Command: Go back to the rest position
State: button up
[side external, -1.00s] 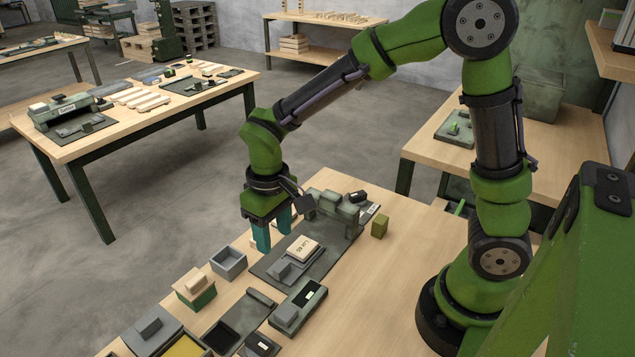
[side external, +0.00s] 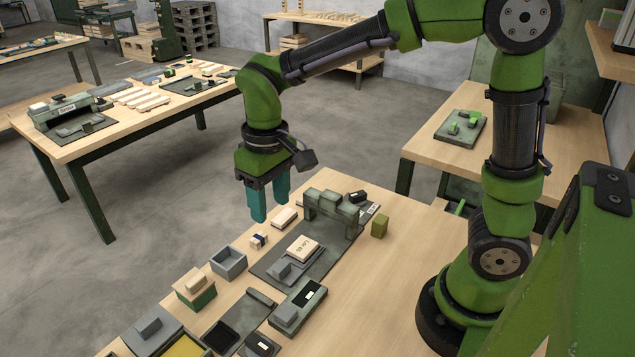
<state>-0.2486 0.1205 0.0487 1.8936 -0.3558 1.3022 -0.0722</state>
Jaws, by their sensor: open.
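My gripper (side external: 268,204) hangs above the far edge of the near workbench in the side external view. Its two teal fingers point down and stand apart, with nothing between them. Below it on the bench are a small pale block with a dark band (side external: 259,240) and a pale wooden block (side external: 285,217). The fingers are clear of both.
A dark mat (side external: 265,264) holds a pale labelled block (side external: 303,247) and a grey-green bridge-like fixture (side external: 331,208). A grey open box (side external: 229,262), a green box (side external: 195,289) and several trays stand toward the front left. A green-brown cube (side external: 380,226) stands right of the fixture.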

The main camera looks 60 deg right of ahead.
jog(key=s+d+r+m+t+y, duration=0.1)
jog(key=s+d+r+m+t, duration=0.3)
jog(key=s, duration=0.7)
jog(key=shift+d+r+t+y, duration=0.4)
jog(key=shift+d+r+t, duration=0.7)
jog(key=shift+d+t, duration=0.5)
jog(key=shift+d, duration=0.1)
